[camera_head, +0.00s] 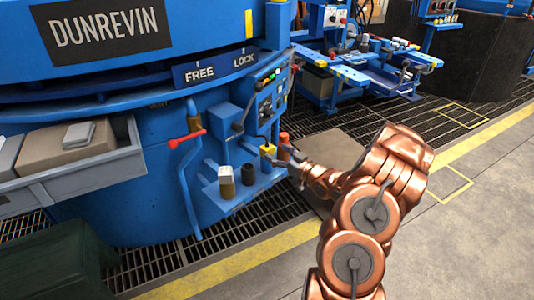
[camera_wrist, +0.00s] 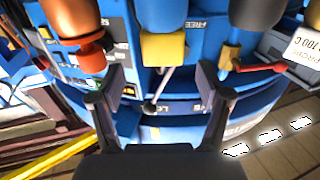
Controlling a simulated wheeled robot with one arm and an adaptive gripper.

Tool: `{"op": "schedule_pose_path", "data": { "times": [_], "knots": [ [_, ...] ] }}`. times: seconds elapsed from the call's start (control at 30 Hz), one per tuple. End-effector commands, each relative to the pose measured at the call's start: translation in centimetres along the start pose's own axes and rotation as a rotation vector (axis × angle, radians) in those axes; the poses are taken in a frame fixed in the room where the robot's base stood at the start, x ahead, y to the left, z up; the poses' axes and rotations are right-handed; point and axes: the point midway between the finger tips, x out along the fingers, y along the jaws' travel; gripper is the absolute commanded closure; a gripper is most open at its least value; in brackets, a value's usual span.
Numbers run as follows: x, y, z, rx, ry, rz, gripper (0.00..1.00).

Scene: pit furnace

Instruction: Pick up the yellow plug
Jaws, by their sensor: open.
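The yellow plug (camera_head: 268,149) sits at the right end of the small blue shelf on the furnace front. In the wrist view the yellow plug (camera_wrist: 162,47) is above the gap between the fingers, roughly centred. My gripper (camera_head: 292,162) is just right of the plug in the head view, low and pointing at the shelf. In the wrist view my gripper (camera_wrist: 162,88) has its fingers apart with no plug between them. I cannot tell the exact distance from fingers to plug.
An orange plug (camera_head: 284,141) stands close beside the yellow one. Open floor (camera_head: 465,215) lies right.

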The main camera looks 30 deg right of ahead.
Motion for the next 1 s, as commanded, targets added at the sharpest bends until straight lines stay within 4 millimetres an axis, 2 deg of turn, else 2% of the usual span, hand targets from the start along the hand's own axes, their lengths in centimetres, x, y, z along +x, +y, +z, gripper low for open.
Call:
{"op": "schedule_pose_path", "data": {
  "times": [0.6,0.93,1.0],
  "knots": [
    [5.0,-0.4,0.7,-0.002,0.0,0.0,0.23],
    [5.2,-0.4,0.6,0.0,0.0,0.002,0.23],
    [5.2,-0.4,0.6,0.0,0.0,0.002,0.3]
  ]
}}
